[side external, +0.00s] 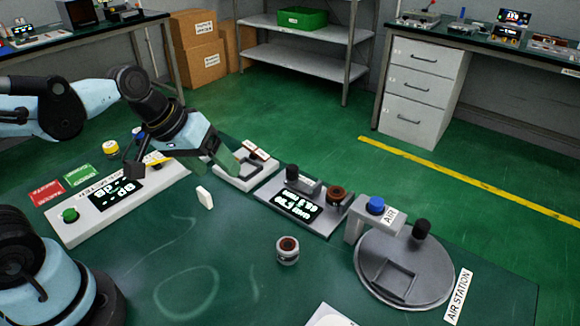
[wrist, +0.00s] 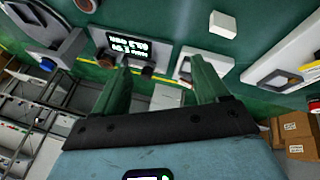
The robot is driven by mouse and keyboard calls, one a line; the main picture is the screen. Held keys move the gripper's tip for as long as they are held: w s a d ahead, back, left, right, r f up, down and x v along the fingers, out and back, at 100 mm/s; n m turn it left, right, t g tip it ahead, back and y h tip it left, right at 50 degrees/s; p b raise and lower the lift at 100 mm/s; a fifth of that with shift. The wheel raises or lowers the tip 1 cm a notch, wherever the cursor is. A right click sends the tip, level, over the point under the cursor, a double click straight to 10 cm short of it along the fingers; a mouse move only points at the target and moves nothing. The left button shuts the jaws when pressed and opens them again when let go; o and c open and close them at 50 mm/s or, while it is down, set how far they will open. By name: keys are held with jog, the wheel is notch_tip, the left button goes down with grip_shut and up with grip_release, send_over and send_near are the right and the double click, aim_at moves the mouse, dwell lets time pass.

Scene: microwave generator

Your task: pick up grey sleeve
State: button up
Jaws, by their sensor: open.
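A small grey sleeve (side external: 288,257) stands upright on the green bench, with a brown, dark-centred top. In the wrist view, a grey round piece cut by the top edge (wrist: 87,5) looks like the same sleeve. My gripper (wrist: 158,64) is open, with two green fingers spread apart and nothing held between them. In the side view my gripper (side external: 208,162) is over the back of the bench, behind and left of the sleeve and well apart from it. Its far finger is partly hidden there.
A grey display station (side external: 270,200) with a brown ring on a post is behind the sleeve. The round air station (side external: 440,275) is to its right. A meter panel (side external: 90,222) is at left.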

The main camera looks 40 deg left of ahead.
aim_at(287, 245)
jog(key=w+d+f+n+g+h, duration=0.1)
jog(key=d+f+n+g+h, duration=0.1)
jog(key=n+h, duration=0.1)
jog(key=w+d+f+n+g+h, duration=0.2)
jog(key=n+h, duration=0.1)
jog(key=w+d+f+n+g+h, duration=0.2)
jog(key=n+h, duration=0.1)
jog(key=n, duration=0.1)
jog(key=shift+d+f, duration=0.15)
jog(key=shift+d, duration=0.25)
jog(key=shift+s+f+n+g+h, duration=0.2)
jog(key=shift+f+n+g+h, duration=0.15)
jog(key=shift+f+g+h, duration=0.2)
jog(key=shift+s+f+n+g+h, duration=0.2)
jog(key=shift+f+n+g+h, duration=0.15)
jog(key=shift+f+g+h, duration=0.15)
jog(key=shift+x, duration=3.8)
jog(key=c, duration=1.2)
